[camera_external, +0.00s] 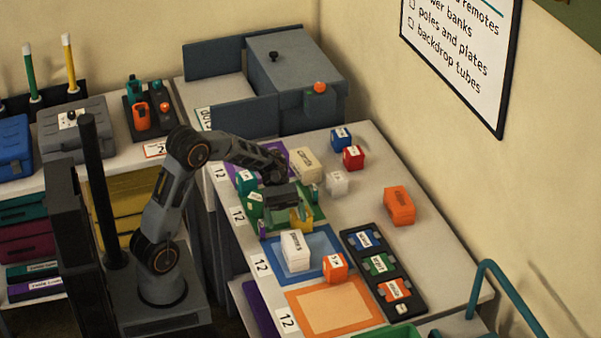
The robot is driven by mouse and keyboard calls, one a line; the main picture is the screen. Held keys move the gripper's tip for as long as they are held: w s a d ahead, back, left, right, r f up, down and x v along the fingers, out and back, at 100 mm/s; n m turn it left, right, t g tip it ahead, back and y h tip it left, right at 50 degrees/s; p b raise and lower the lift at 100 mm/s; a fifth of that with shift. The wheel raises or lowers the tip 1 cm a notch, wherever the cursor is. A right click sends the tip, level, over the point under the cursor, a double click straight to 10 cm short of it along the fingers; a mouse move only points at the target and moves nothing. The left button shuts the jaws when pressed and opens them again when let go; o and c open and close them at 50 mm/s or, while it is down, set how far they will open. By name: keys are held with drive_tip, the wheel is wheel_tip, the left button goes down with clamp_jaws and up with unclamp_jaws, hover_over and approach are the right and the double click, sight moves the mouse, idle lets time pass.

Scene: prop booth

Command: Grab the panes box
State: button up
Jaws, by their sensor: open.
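A white box (295,255) stands upright on the blue mat (322,240); its small label seems to read "panes". My gripper (283,210) points down over the green mat, behind the white box and apart from it. Its jaws are open, and it hides part of the green mat (256,221). A yellow object (302,217) shows close beside the jaws; I cannot tell whether it touches them.
An orange cube (334,267) stands close right of the white box. A black tray (378,262) with labelled pieces lies further right. A cream box (306,163), blue cube (341,138), red cube (353,157) and orange box (399,206) stand behind. The orange mat (335,308) is clear.

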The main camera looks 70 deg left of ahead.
sight(292, 234)
drive_tip(key=shift+b+x, duration=0.4)
drive_tip(key=shift+x, duration=3.3)
drive_tip(key=shift+w, duration=0.15)
drive_tip(key=shift+c, duration=0.4)
drive_tip(key=shift+r, duration=0.1)
drive_tip(key=c, duration=1)
